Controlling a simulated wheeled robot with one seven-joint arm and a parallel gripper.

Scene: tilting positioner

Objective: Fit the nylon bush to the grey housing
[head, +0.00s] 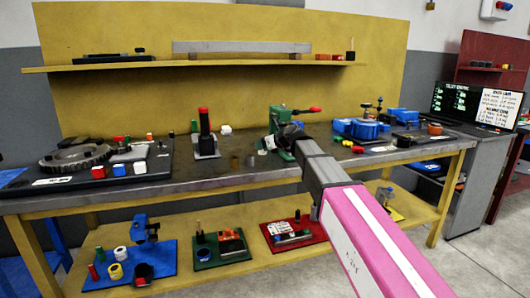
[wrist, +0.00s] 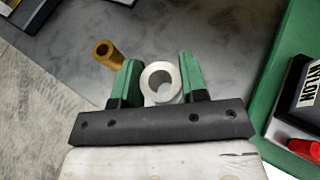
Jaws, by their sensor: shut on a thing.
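The nylon bush (wrist: 162,68) is a short pale ring with an open bore, seen end-on in the wrist view. My gripper (wrist: 160,62) has green fingers shut on its two sides and holds it over the dark bench top. In the head view my arm reaches to the green tilting positioner (head: 284,118), and my gripper and the bush are hidden behind the arm. I cannot make out the grey housing for certain in either view.
A brass-coloured bush (wrist: 107,53) stands on the bench left of my gripper. At right are a green plate (wrist: 275,85), a block (wrist: 310,85) with a lettered label and a red part (wrist: 303,149). Blue fixtures (head: 362,129) stand farther right on the bench.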

